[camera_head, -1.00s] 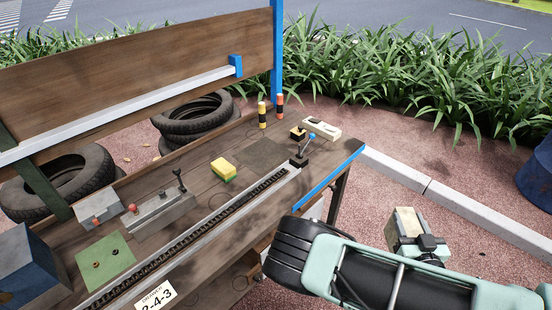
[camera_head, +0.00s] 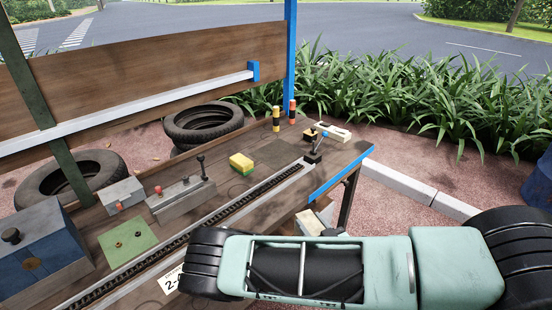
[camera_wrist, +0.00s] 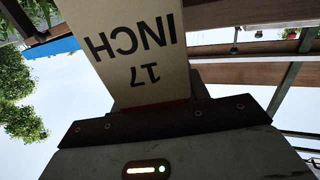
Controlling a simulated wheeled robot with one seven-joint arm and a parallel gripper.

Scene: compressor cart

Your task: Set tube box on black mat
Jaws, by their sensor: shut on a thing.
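The tube box is a cream carton printed "17 INCH" (camera_wrist: 130,45). It fills the upper middle of the wrist view, with its print upside down. My gripper (camera_wrist: 165,115) is shut on it. In the head view the tube box (camera_head: 312,221) shows beyond my arm, by the bench's right front edge, and my arm hides part of it. My gripper is mostly hidden there. The black mat (camera_head: 279,151) looks like a dark flat patch on the bench top, right of the yellow and green sponge (camera_head: 241,163). It looks bare.
A chain rail (camera_head: 240,204) runs along the bench front. A grey vise-like block (camera_head: 180,200) and a green plate (camera_head: 128,240) lie left.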

